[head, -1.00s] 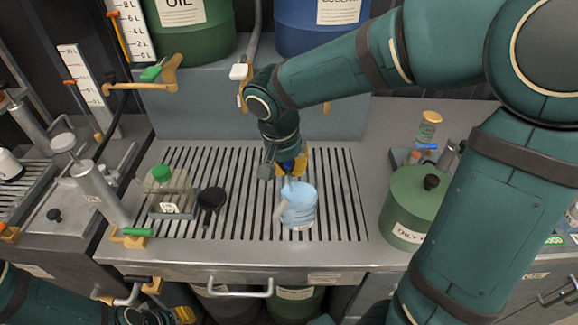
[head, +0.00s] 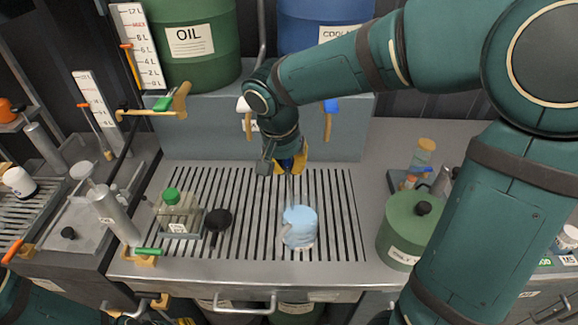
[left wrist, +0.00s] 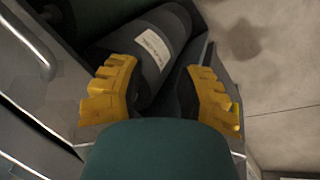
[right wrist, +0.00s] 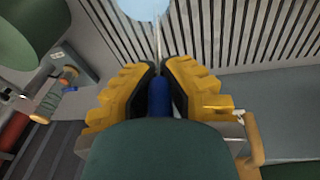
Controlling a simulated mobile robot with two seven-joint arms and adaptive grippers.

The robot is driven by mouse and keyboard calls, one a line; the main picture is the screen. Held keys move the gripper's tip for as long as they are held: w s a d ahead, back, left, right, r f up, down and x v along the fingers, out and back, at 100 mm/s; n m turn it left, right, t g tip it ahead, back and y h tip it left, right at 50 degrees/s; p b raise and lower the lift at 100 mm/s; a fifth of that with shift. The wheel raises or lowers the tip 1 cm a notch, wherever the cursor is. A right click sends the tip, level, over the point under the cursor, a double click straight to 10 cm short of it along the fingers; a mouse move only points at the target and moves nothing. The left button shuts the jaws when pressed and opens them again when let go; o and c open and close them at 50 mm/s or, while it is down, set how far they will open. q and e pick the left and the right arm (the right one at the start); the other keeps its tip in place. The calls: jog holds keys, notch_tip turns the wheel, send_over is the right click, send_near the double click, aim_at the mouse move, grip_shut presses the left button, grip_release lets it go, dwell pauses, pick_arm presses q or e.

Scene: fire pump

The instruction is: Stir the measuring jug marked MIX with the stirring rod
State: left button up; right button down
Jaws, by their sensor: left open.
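The measuring jug (head: 299,230), filled with something light blue, stands upright on the slotted drain grate (head: 340,215); its mark is not legible. It also shows at the top of the right wrist view (right wrist: 143,8). My right gripper (head: 290,168) is above and behind the jug, shut on the blue handle of the stirring rod (right wrist: 158,98). The thin rod runs down to the jug's top; I cannot tell how deep its tip sits. My left gripper (left wrist: 165,85) is open and empty, low in front of the bench, beside a dark labelled cylinder (left wrist: 155,55).
A green-capped bottle (head: 177,212) and a black round item (head: 218,220) stand left of the jug. A green can (head: 405,230) stands to the right, near my right arm. Oil (head: 192,45) and blue (head: 315,20) drums stand behind. The grate around the jug is clear.

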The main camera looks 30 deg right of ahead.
jog(key=shift+w+r+p, duration=0.1)
jog(key=shift+r+p, duration=0.35)
jog(key=shift+r, duration=0.35)
jog(key=shift+w+r+p, duration=0.2)
jog(key=shift+r+p, duration=0.6)
jog(key=shift+r, duration=0.25)
jog(key=shift+r, duration=0.1)
jog(key=shift+r+p, duration=1.9)
jog(key=shift+r, duration=0.55)
jog(key=shift+f, duration=0.1)
